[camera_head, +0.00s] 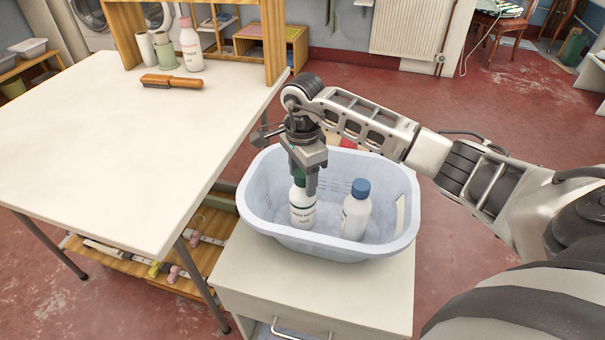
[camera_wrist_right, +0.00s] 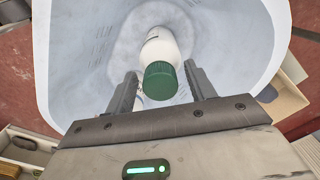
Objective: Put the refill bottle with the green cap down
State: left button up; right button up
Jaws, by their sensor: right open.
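The refill bottle with the green cap (camera_head: 302,212) is white and stands about upright in the left part of a pale blue laundry basket (camera_head: 268,233). My right gripper (camera_head: 305,182) points down over it, partly hiding the cap. In the right wrist view the green cap (camera_wrist_right: 161,82) lies between the two open fingers of the right gripper (camera_wrist_right: 160,72), with gaps visible on both sides. A white bottle with a blue cap (camera_head: 356,212) stands just to its right in the basket. My left gripper is not in view.
The basket sits on a white drawer cabinet (camera_head: 310,291). A white table (camera_head: 120,130) at the left holds a brush (camera_head: 172,82), a pink-capped bottle (camera_head: 191,46) and rolls (camera_head: 163,50). The basket's walls surround the bottles closely.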

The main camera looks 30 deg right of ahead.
notch_tip(320, 180, up, 11)
jog(key=s+a+f+m+g+y, duration=0.1)
jog(key=s+a+y, duration=0.25)
jog(key=a, duration=0.45)
jog(key=s+a+f+y, duration=0.15)
jog(key=a+y, duration=0.25)
jog(key=a, duration=0.4)
jog(key=s+a+m+g+y, duration=0.1)
jog(key=s+a+y, duration=0.25)
jog(key=a, duration=0.35)
jog(key=a+r+m+t+y+p, duration=0.15)
jog(key=r+m+t+y, duration=0.25)
jog(key=m+t, duration=0.45)
jog(key=a+r+m+t+y+b, duration=0.15)
jog(key=r+m+t+y, duration=0.3)
jog(key=m, duration=0.65)
jog(key=d+f+m+t+h+p, duration=0.1)
jog(key=d+f+m+t+h, duration=0.6)
jog(key=m+h, duration=0.9)
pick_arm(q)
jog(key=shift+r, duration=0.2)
pick_arm(e)
jog(key=s+d+f+m+g, duration=0.2)
jog(key=s+f+m+g, duration=0.4)
jog(key=s+f+m, duration=0.3)
notch_tip(320, 180, down, 4)
jog(key=m, duration=0.4)
jog(key=shift+s+d+m, duration=0.15)
jog(key=shift+s+m, duration=0.05)
jog(key=shift+m, duration=0.15)
